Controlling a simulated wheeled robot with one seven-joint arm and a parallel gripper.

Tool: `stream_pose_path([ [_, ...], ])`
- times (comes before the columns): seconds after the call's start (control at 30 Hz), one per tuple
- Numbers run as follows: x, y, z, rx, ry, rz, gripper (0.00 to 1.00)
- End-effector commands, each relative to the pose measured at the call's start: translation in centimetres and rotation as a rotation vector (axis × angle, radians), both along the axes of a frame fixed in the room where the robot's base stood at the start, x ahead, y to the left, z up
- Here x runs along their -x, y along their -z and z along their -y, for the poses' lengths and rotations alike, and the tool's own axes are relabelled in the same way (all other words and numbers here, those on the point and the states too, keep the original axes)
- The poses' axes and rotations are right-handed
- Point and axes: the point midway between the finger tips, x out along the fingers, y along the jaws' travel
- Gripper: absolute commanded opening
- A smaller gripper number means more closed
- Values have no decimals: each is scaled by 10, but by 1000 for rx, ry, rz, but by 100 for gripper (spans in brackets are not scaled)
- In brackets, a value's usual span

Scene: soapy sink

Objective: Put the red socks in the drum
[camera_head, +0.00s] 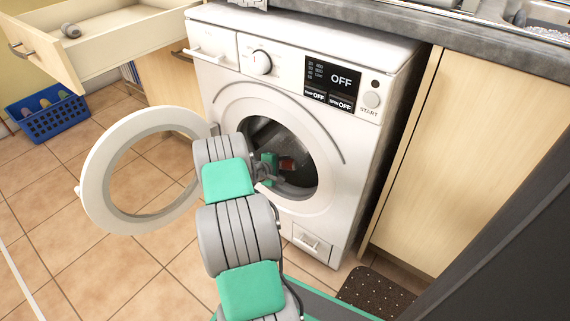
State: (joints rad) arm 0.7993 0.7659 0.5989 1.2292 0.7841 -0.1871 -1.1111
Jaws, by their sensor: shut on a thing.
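The washing machine (330,165) stands under the counter with its round door (98,180) swung open to the left. Its drum (258,132) is dark inside. My gripper (279,165) is at the drum opening, just inside it as far as I can tell, at the end of my grey and green arm. The fingers are small and partly hidden by my wrist. The machine's display reads OFF.
An open drawer (115,35) at the upper left holds a small grey rolled item (70,30). A blue basket (48,118) with several coloured items stands on the tiled floor. A dark dotted mat (375,294) lies at the lower right. The open door stands close left of my arm.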

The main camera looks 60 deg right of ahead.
Motion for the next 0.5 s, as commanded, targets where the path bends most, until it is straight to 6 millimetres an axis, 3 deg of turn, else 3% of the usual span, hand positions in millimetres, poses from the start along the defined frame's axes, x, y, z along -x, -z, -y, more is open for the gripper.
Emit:
stream_pose_path([
  [0.5, 1, 18, -1, -3, 0, 1, 0],
])
